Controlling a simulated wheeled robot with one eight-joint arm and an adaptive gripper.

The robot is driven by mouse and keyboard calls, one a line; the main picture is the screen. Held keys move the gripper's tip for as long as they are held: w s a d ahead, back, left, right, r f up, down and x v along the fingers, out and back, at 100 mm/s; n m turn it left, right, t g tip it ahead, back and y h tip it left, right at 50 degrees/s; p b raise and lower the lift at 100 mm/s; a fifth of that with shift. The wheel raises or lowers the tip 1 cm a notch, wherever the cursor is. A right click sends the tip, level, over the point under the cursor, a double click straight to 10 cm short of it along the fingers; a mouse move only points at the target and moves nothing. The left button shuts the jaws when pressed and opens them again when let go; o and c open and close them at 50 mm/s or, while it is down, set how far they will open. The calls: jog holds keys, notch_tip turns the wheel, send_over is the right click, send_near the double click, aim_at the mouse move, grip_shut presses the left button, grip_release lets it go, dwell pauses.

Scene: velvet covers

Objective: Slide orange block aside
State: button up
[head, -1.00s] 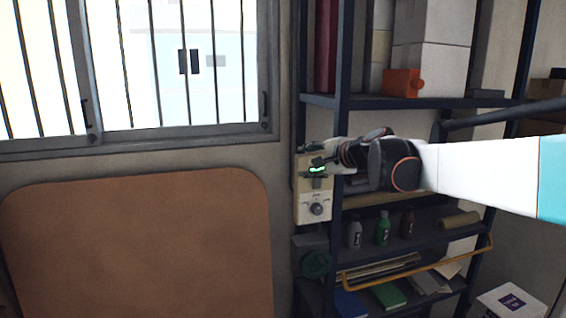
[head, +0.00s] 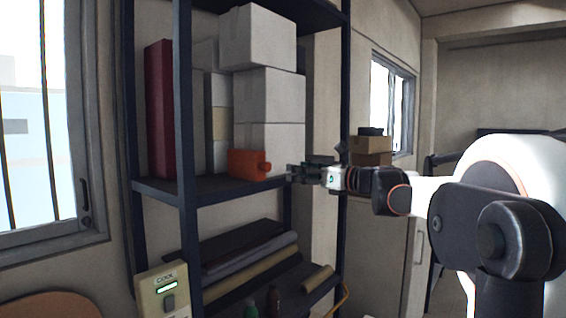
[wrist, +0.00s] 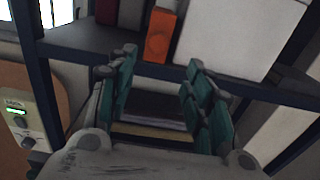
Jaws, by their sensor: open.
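The orange block (head: 249,165) stands on the dark shelf board in front of stacked white boxes, with a round knob on its right side. It also shows in the wrist view (wrist: 158,38), upper middle, beyond my fingers. My gripper (head: 291,172) is just right of the block at shelf height in the head view, with a small gap to the knob. In the wrist view my gripper (wrist: 157,72) has its teal fingers spread apart with nothing between them. The block is not touched.
White boxes (head: 270,95) are stacked directly behind the block. A red upright box (head: 160,110) stands to its left. The dark shelf post (head: 186,120) rises at front left. A control panel labelled COOL (head: 163,291) is below left. The shelf board (head: 205,187) has bare room left of the block.

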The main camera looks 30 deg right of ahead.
aim_at(268, 168)
jog(key=p+x, duration=0.2)
jog(key=x, duration=1.1)
jog(key=shift+w+a+f, duration=0.1)
jog(key=shift+w+a, duration=0.1)
jog(key=shift+w, duration=0.1)
jog(key=c, duration=1.1)
jog(key=shift+a, duration=0.1)
grip_shut()
